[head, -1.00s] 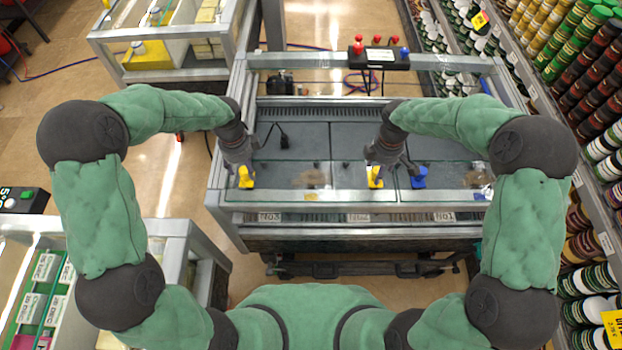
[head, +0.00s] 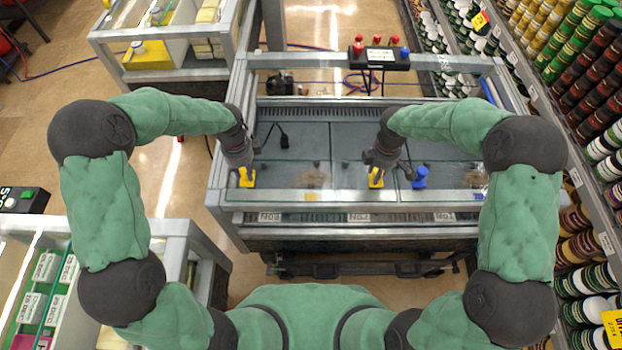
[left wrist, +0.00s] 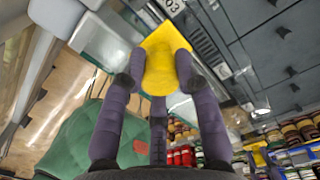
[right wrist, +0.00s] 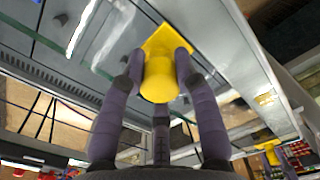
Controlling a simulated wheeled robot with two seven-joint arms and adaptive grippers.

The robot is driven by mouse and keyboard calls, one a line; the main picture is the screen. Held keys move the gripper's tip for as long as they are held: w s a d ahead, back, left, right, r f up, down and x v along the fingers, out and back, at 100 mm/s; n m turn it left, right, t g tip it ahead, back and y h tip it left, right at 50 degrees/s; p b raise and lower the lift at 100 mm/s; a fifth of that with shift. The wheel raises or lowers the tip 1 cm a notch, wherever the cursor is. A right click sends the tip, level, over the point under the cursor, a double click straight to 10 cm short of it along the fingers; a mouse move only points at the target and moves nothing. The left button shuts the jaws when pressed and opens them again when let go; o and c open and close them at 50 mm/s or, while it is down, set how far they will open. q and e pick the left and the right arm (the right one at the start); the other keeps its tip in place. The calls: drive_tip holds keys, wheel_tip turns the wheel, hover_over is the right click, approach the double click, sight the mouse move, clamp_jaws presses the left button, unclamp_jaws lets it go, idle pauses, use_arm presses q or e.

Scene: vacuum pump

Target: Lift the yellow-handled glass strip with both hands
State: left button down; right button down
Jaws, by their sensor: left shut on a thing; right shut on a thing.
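The glass strip (head: 338,176) is a clear pane along the front of the grey tank, with two yellow handles. My left gripper (head: 246,176) is shut on the left yellow handle, which shows large between the fingers in the left wrist view (left wrist: 160,66). My right gripper (head: 376,175) is shut on the right yellow handle, also seen between the fingers in the right wrist view (right wrist: 160,77). The pane's edges are hard to see, and I cannot tell whether it is clear of the tank.
A blue handle (head: 419,178) stands close to the right of my right gripper. The tank's metal frame (head: 330,207) borders the front. A black box with red and blue knobs (head: 379,57) sits on the back rail. Shelves of cans (head: 590,90) line the right side.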

drive_tip(key=shift+d, duration=0.15)
use_arm(q)
drive_tip(key=shift+w+r, duration=0.15)
use_arm(e)
drive_tip(key=shift+w+r, duration=0.15)
drive_tip(key=shift+r, duration=0.05)
use_arm(q)
drive_tip(key=shift+r, duration=0.1)
use_arm(e)
drive_tip(key=shift+d, duration=0.1)
